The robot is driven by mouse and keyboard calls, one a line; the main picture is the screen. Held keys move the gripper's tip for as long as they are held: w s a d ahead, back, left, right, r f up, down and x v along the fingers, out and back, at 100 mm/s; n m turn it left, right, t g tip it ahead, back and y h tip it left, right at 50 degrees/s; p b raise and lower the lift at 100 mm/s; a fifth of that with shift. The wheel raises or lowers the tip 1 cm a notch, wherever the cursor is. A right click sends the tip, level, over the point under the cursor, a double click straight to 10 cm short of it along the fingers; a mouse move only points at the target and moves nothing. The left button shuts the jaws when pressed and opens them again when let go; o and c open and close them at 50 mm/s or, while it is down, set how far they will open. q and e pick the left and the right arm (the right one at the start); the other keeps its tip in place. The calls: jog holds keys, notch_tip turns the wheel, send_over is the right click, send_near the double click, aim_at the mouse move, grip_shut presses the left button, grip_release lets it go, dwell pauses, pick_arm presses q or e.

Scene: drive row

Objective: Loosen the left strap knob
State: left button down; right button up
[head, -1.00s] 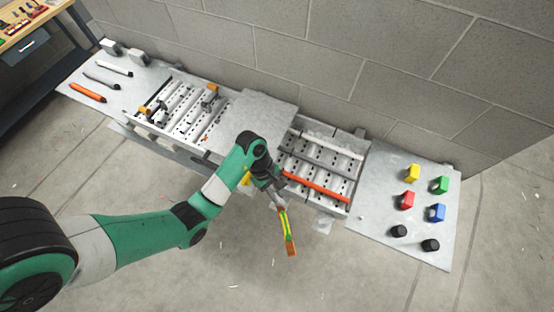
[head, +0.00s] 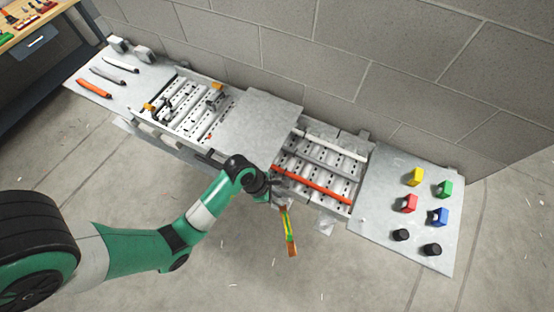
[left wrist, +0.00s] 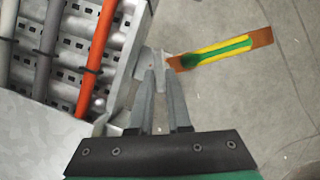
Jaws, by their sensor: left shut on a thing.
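The strap (head: 289,238), orange with a yellow and green stripe, hangs out over the floor from the front edge of the rail bay. It also shows in the left wrist view (left wrist: 225,49), running up to the right. My left gripper (head: 280,200) is at the strap's inner end, by a grey metal bracket. In the left wrist view its fingertips (left wrist: 161,72) are close together on a small grey piece, seemingly the left strap knob, mostly hidden between the fingers. My right gripper is not in view.
An orange bar (head: 318,187) and grey bars lie across slotted rails beside the gripper. A flat grey cover (head: 262,120) is behind my wrist. A panel at right carries coloured blocks and two black knobs (head: 401,235). The floor in front is clear.

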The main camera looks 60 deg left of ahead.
pick_arm(q)
jog(key=shift+n, duration=0.3)
jog(key=c, duration=0.9)
grip_release()
jog(key=shift+o, duration=0.2)
